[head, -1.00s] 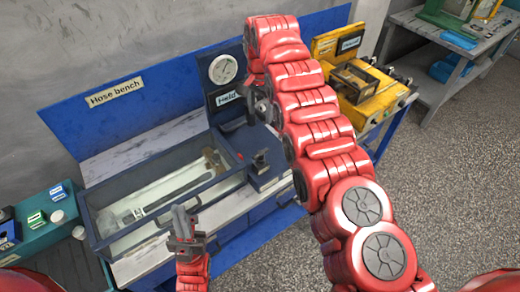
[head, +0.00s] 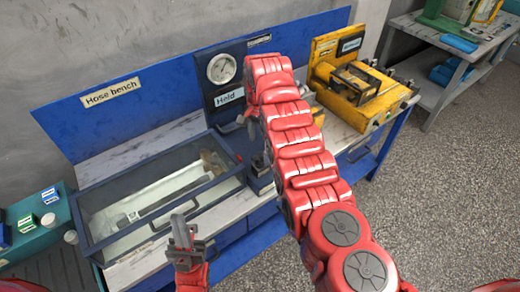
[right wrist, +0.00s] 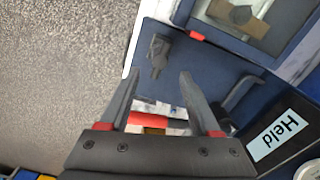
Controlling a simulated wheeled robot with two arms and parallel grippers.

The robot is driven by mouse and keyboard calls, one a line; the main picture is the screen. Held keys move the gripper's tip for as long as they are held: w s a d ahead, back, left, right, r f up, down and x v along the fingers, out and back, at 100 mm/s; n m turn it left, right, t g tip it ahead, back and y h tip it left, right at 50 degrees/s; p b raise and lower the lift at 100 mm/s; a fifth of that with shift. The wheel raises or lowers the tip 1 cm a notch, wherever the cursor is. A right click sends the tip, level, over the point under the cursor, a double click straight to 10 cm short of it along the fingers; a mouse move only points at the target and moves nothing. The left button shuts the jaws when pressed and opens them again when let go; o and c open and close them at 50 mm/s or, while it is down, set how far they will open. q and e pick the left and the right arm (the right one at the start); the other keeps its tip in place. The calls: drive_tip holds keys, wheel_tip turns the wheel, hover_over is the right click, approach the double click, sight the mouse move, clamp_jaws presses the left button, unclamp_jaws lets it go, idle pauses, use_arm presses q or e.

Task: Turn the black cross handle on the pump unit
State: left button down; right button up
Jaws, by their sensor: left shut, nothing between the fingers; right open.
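The pump unit is a dark blue block (head: 254,184) right of the glass-lidded tank, partly behind my right arm. The black handle (head: 259,163) stands on it; in the right wrist view the handle (right wrist: 159,54) is a dark knob on the blue face, its cross shape unclear. My right gripper (right wrist: 159,74) is open, its fingertips pointing towards the handle and spread either side of it, with no contact visible. In the head view the right gripper is mostly hidden by my arm. My left gripper (head: 184,226) is shut and empty before the tank.
A gauge (head: 221,69) and a "Held" panel (head: 229,97) rise behind the block. A black hooked lever (right wrist: 240,92) is right of the fingers. The glass-lidded tank (head: 105,248) lies left; a yellow machine (head: 375,112) stands right.

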sight(260, 154)
wheel_tip(260, 154, down, 6)
drive_tip(key=shift+f+b, duration=0.1)
drive_tip(key=shift+b, duration=0.25)
clamp_jaws()
